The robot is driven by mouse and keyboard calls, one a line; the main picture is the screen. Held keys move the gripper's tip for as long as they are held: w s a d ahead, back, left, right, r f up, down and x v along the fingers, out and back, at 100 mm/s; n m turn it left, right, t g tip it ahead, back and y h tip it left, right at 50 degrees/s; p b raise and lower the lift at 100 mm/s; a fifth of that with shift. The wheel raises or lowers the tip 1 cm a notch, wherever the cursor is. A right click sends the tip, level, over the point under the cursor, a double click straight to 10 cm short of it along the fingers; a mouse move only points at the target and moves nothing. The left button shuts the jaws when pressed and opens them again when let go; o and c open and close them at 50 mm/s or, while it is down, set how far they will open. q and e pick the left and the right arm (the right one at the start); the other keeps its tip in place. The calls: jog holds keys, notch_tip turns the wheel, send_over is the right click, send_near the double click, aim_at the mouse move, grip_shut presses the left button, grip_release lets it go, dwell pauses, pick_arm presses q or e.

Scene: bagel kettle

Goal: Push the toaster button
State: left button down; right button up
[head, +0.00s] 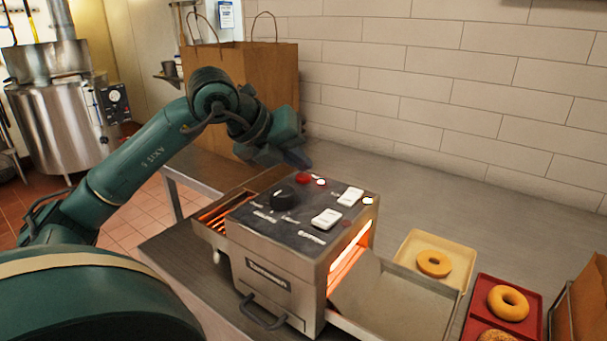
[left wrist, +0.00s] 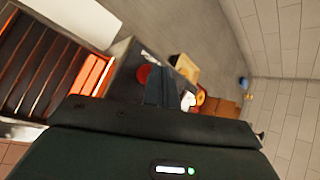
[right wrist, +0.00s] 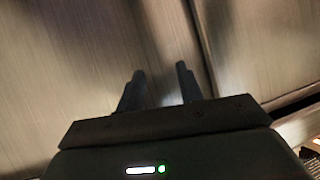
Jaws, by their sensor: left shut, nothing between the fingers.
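The toaster (head: 285,240) stands on the steel table, its top panel carrying a black knob (head: 284,196), two white switches (head: 326,219) and a red button (head: 303,178) near the back edge. A smaller red spot is beside that button. My left gripper (head: 300,160) is shut and empty, just behind and above the panel's back edge. In the left wrist view the red button (left wrist: 143,74) shows beside the shut fingers (left wrist: 160,84); I cannot tell whether they touch it. My right gripper (right wrist: 160,76) is open and empty, facing plain metal surfaces; the toaster is not recognisable there.
A cream tray (head: 405,247) with a bagel and a red tray (head: 534,325) with bagels lie right of the toaster. A brown paper bag (head: 240,80) stands behind, left. The tiled wall closes the back. The table is clear behind the toaster to the right.

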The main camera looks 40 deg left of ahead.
aim_at(298, 178)
dwell(0.3)
pick_arm(q)
jog(key=shift+f+b, duration=0.45)
jog(key=shift+b, duration=0.25)
jog(key=shift+r, duration=0.4)
dwell(0.4)
notch_tip(298, 178, up, 6)
jog(key=p, duration=0.5)
jog(key=shift+r, duration=0.1)
